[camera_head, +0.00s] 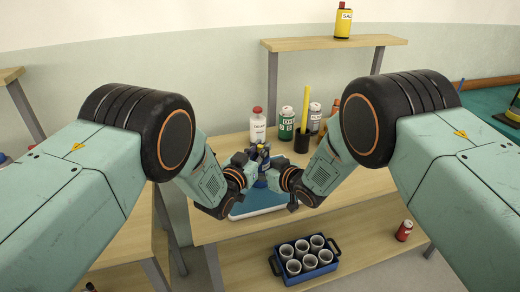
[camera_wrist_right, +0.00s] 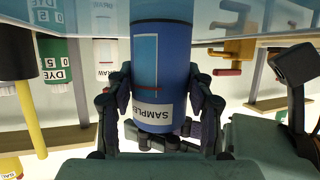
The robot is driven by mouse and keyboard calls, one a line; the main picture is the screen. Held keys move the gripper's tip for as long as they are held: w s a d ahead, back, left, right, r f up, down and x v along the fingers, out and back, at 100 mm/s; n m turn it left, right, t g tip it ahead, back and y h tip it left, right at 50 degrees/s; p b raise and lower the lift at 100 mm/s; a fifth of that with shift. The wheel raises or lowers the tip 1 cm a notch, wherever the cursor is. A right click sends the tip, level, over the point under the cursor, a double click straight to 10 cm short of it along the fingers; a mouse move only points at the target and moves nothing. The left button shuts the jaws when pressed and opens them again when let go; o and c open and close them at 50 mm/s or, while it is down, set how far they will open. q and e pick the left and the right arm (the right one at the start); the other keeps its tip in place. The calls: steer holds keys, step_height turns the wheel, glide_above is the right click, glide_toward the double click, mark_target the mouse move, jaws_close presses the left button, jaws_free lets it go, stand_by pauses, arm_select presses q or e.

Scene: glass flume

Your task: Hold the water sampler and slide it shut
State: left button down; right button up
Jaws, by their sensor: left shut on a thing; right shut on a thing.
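The water sampler (camera_wrist_right: 160,55) is a blue cylinder with a white label reading SAMPLE and a lighter blue strip. In the head view its blue body (camera_head: 261,182) shows only in part between my two grippers, over the blue tray. My right gripper (camera_wrist_right: 158,100) is shut with its dark fingers on both sides of the sampler's body. My left gripper (camera_head: 257,163) is shut on the sampler near its upper end, close beside the right one. The grippers hide much of the sampler in the head view, so how far it is slid shut cannot be told.
Behind stand a red-capped white bottle (camera_head: 257,128), a green dye bottle (camera_head: 286,125) and a black cup (camera_head: 302,141) with a yellow rod. A blue crate of cups (camera_head: 281,268) and a red can (camera_head: 404,230) are on the lower shelf.

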mark_target(259, 150)
arm_select(q)
steer(key=shift+a, duration=0.1)
arm_select(e)
steer(key=shift+s+f, duration=0.2)
steer(key=shift+f, duration=0.15)
arm_select(q)
steer(key=shift+v, duration=1.5)
arm_select(e)
steer(key=shift+d, duration=0.1)
arm_select(q)
steer(key=c, duration=1.2)
jaws_free()
arm_select(e)
steer(key=shift+r, duration=0.1)
arm_select(q)
steer(key=v, duration=1.2)
steer(key=shift+s, duration=0.1)
